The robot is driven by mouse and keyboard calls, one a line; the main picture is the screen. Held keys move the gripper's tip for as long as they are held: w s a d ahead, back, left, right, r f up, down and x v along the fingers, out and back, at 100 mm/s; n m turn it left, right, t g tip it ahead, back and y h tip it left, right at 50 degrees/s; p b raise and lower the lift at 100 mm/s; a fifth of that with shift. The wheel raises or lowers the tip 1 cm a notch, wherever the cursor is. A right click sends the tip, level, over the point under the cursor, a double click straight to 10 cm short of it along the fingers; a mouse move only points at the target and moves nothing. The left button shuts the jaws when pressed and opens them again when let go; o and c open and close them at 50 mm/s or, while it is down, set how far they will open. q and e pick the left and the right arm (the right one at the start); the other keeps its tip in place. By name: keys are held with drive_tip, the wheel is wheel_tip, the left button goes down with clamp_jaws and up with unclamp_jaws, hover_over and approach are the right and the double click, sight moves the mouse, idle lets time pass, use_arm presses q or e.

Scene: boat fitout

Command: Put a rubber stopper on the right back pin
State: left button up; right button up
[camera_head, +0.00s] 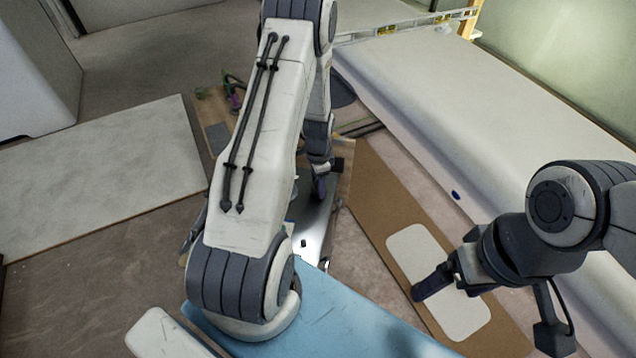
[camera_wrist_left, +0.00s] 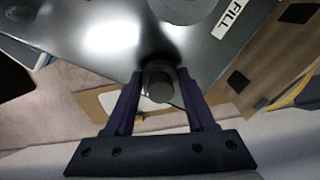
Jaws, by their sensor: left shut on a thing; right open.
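My left gripper (camera_head: 320,190) is over the shiny metal plate (camera_head: 316,232), behind my arm. In the left wrist view its two purple fingers (camera_wrist_left: 160,88) are shut on a short dark grey cylinder, which looks like the rubber stopper (camera_wrist_left: 159,86). The stopper is close to an edge of the metal plate (camera_wrist_left: 105,40). I cannot tell whether it touches the plate or sits on a pin; the right back pin is not distinguishable. A small dark piece (camera_head: 303,243) stands on the plate. My right gripper (camera_head: 432,284) is open and empty over a pale panel.
A blue surface (camera_head: 350,325) lies in front of the plate. A brown board with a pale rounded panel (camera_head: 408,243) is at the right, beside a long white bench (camera_head: 470,110). A "FILL" label (camera_wrist_left: 238,20) and a round grey part (camera_wrist_left: 186,8) are on the plate.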

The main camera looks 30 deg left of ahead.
use_arm(q)
drive_tip(key=shift+f, duration=0.2)
drive_tip(key=o, duration=1.6)
drive_tip(key=shift+r, duration=0.15)
wheel_tip(320, 180, up, 8)
drive_tip(key=p, duration=0.7)
drive_tip(key=shift+r, duration=0.15)
wheel_tip(320, 180, down, 9)
drive_tip(key=b, duration=0.7)
drive_tip(key=shift+r, duration=0.15)
